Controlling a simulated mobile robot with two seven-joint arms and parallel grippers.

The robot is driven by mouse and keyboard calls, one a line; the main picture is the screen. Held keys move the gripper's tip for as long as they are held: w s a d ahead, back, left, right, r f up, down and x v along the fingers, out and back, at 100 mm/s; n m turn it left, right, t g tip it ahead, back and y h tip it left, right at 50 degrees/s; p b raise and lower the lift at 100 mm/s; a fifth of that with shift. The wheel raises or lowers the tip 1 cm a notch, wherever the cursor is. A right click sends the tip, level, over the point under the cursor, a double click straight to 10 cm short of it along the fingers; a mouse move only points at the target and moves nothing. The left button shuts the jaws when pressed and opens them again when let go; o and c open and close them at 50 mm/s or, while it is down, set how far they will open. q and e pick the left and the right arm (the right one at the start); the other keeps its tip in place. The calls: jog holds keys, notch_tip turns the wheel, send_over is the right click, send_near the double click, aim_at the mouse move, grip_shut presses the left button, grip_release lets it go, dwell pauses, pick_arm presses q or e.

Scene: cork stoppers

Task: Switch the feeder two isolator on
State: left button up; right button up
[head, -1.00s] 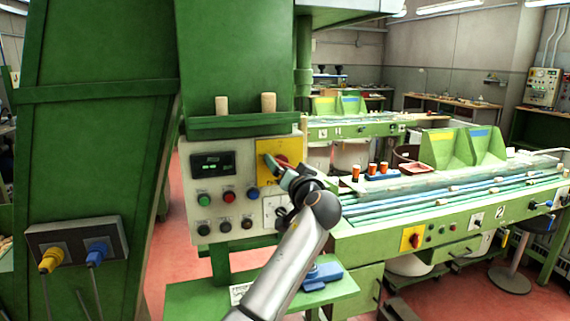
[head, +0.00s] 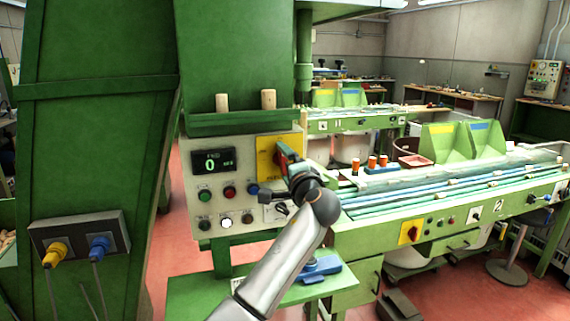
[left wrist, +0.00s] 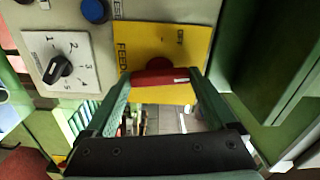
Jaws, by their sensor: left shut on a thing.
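The isolator is a red handle (left wrist: 160,76) on a yellow plate (head: 266,149) fixed to the right of a grey control panel. The yellow plate also fills the middle of the left wrist view (left wrist: 145,40), with partly readable lettering. My left gripper (left wrist: 160,80) is shut on the red handle, one green finger at each end of it. A white mark shows near the handle's right end there. In the head view my left gripper (head: 282,160) covers most of the handle. The panel display (head: 212,162) is lit and reads 0. My right gripper is not in view.
Push buttons (head: 230,192) and a lit white lamp (head: 226,223) sit left of the plate. A numbered selector (left wrist: 62,68) is close to the gripper. Two corks (head: 268,99) stand on the green ledge above. A green bench (head: 400,235) stands to the right.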

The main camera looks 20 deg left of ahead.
pick_arm(q)
jog(key=shift+f+m, duration=0.1)
jog(key=shift+m, duration=0.7)
jog(key=o, duration=1.1)
jog(key=shift+c, duration=0.2)
jog(key=b+v, duration=0.3)
jog(key=v, duration=0.9)
jog(key=shift+s+d, duration=0.2)
